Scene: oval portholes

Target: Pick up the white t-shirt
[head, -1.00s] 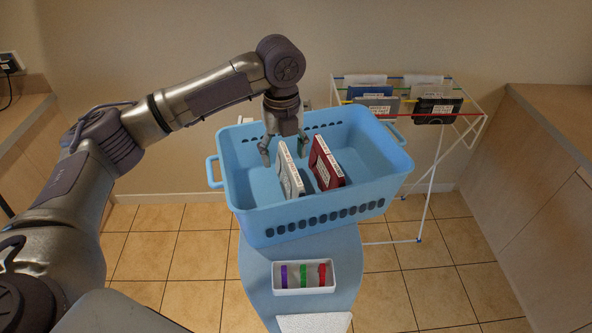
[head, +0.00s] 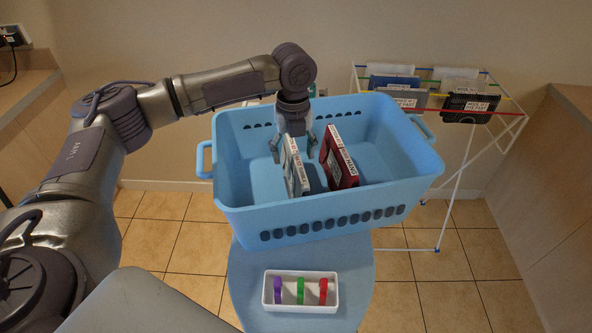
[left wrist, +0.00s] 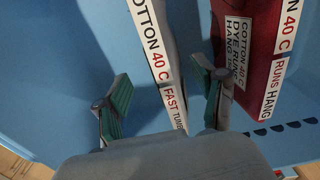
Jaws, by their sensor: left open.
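The white t-shirt (head: 294,166) is folded flat and stands on edge in the blue basket (head: 330,212). Its label strip shows in the left wrist view (left wrist: 156,55) and reads cotton 40 C, fast tumble. My left gripper (head: 293,148) is open and points down into the basket at the shirt's upper edge. In the left wrist view its two fingers (left wrist: 165,98) lie on either side of the shirt's edge, with the right finger closer. I cannot tell whether that finger touches. The shirt's lower part is partly hidden. My right gripper is out of view.
A dark red folded garment (head: 338,163) stands just right of the shirt, close to the right finger. A white tray (head: 300,305) with purple, green and red items sits in front of the basket. A drying rack (head: 466,150) with garments stands at the right.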

